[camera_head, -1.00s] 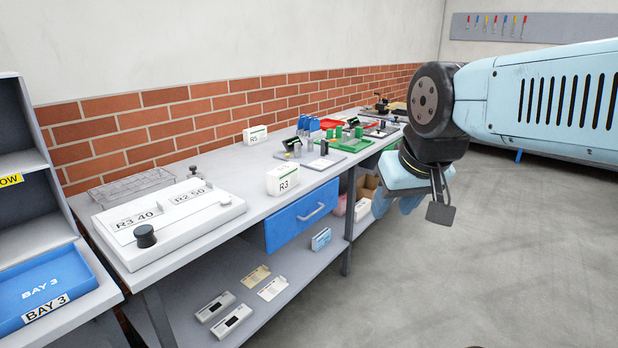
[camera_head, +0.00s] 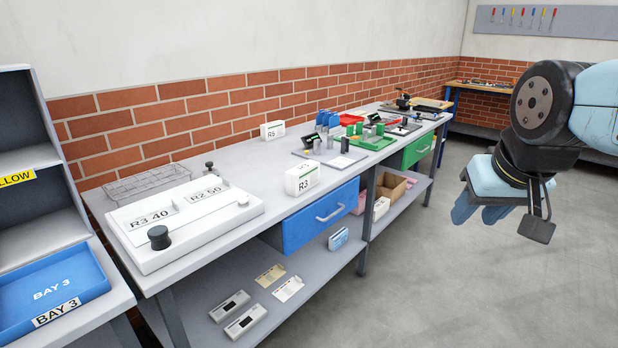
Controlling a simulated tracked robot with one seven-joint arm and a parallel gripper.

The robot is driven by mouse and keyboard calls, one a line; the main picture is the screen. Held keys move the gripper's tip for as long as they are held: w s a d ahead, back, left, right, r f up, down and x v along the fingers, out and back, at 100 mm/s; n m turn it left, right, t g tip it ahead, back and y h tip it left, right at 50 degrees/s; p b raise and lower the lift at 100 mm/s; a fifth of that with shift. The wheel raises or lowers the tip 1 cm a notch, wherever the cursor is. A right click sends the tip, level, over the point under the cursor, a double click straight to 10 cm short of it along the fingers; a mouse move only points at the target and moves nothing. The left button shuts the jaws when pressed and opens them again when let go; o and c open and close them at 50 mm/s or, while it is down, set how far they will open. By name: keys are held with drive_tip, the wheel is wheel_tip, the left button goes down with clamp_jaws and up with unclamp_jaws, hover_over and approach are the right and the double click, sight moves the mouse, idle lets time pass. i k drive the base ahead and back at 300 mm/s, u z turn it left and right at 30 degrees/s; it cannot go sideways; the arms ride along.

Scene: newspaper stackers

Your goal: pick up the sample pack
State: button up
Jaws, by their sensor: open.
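No item is clearly marked as the sample pack. A white box marked R3 (camera_head: 302,178) stands upright near the front edge of the bench. A white box marked R5 (camera_head: 272,130) stands farther back by the brick wall. On the lower shelf lie two flat cards (camera_head: 279,282), two white devices with dark windows (camera_head: 238,314) and a small blue and white pack (camera_head: 338,239). My gripper (camera_head: 481,212) hangs over the floor to the right of the bench, fingers down, open and empty. It is well apart from all of these.
The grey bench (camera_head: 250,160) runs along the wall. It carries a white fixture (camera_head: 185,222), a wire basket (camera_head: 147,183) and small parts on mats. A blue drawer (camera_head: 320,214) is under it. A blue BAY 3 tray (camera_head: 52,291) is at left. The floor at right is clear.

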sight(300, 179)
drive_tip(key=i, duration=1.65)
drive_tip(key=u, duration=0.05)
